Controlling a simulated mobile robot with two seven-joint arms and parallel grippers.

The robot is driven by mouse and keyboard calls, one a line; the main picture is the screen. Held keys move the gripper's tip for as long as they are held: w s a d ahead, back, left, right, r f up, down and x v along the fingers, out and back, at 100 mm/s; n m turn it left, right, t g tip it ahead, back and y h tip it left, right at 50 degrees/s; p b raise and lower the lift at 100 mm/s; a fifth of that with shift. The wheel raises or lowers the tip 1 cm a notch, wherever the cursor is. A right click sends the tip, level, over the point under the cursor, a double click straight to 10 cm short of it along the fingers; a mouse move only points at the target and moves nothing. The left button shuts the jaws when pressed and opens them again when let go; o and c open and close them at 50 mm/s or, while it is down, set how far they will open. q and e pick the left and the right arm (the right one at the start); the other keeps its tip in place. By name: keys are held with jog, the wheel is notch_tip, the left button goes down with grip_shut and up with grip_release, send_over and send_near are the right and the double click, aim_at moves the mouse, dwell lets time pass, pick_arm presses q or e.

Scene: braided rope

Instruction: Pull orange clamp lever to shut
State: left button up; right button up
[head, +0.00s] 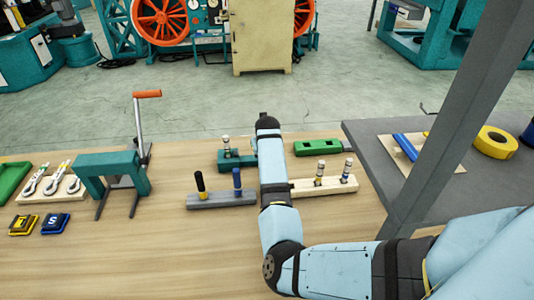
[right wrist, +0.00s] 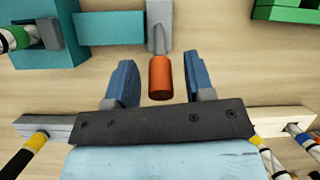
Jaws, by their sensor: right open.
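In the right wrist view, a short orange clamp lever (right wrist: 160,77) with a grey metal shank lies between the two blue fingers of my right gripper (right wrist: 153,82). The fingers are open, with a gap on each side of the lever. The shank runs to a grey block (right wrist: 160,22) beside a teal clamp body (right wrist: 110,27). In the head view, the teal clamp (head: 235,160) shows left of my right arm, which hides the lever and gripper. My left gripper is not in view.
A wooden block with posts (head: 330,185) and a grey block with posts (head: 222,200) stand close by. A green block (head: 318,147) lies behind right. A teal press (head: 112,172) with an upright orange-handled lever (head: 147,94) stands left. The front table area is clear.

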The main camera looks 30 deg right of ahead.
grip_shut()
jog(key=shift+w+d+r+g+p, duration=0.15)
jog(key=shift+w+r+g+p, duration=0.25)
jog(key=shift+r+p, duration=0.15)
jog(key=shift+w+d+g+y, duration=0.1)
jog(key=shift+w+g+y, duration=0.15)
jog(key=shift+g+y, duration=0.15)
jog(key=shift+w+d+g, duration=0.2)
jog(key=shift+w+g, duration=0.1)
jog(key=shift+g, duration=0.2)
jog(key=shift+w+d+f+g+y, duration=0.1)
jog(key=shift+w+d+g+y, duration=0.05)
jog(key=shift+w+g+y, duration=0.2)
jog(key=shift+w+d+f+g+y+b, duration=0.15)
jog(key=shift+w+g+y+b, duration=0.2)
jog(key=shift+g+b, duration=0.35)
jog(key=shift+r, duration=0.2)
